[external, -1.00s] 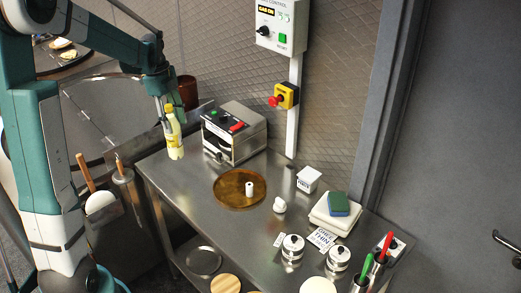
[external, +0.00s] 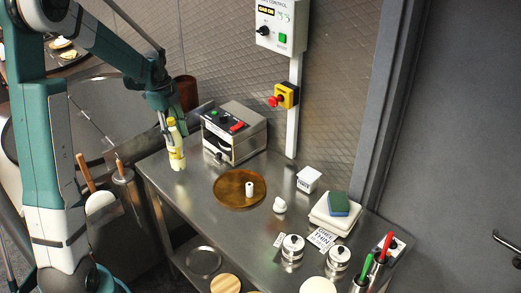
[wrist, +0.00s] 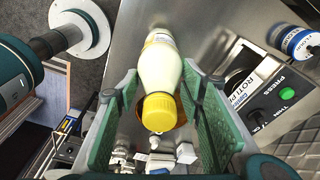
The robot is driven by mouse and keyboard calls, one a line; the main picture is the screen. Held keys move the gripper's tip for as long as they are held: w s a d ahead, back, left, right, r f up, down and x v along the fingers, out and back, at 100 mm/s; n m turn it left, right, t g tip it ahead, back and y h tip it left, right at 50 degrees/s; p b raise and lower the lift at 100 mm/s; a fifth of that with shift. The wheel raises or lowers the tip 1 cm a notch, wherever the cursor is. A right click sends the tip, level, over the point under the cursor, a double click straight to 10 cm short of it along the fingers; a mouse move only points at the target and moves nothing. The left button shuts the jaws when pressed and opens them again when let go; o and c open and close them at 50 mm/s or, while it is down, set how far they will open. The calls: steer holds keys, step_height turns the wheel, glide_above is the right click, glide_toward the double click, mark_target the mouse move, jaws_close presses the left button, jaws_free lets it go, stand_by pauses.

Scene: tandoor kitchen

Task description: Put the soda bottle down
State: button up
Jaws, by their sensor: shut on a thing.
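The soda bottle (external: 176,152) is pale yellow with a yellow cap and label. It hangs upright in my gripper (external: 171,127) at the left end of the steel table (external: 190,205), left of the roti press. Its base is at or just above the table top; I cannot tell whether it touches. In the wrist view the bottle (wrist: 160,66) lies between the two green finger pads, its yellow cap towards the camera. My gripper (wrist: 159,84) is shut on it.
The steel roti press (external: 235,133) stands close to the right of the bottle. A round brown tray (external: 226,197) with a small white cylinder (external: 249,189) is in front. Utensils in a holder (external: 123,176) hang at the table's left edge. Bare steel lies between bottle and tray.

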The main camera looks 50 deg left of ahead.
mark_target(169, 119)
steer(key=shift+f, duration=1.95)
steer(key=o, duration=1.6)
steer(key=shift+r, duration=0.2)
steer(key=shift+s+a+r, duration=0.1)
steer(key=shift+a+r, duration=0.15)
steer(key=shift+r, duration=1.7)
steer(key=shift+s+a+r, duration=0.15)
steer(key=shift+a+r, duration=0.15)
steer(key=shift+r, duration=1.7)
steer(key=shift+s+a+r, duration=0.1)
steer(key=shift+a+r, duration=0.15)
steer(key=shift+r, duration=1.7)
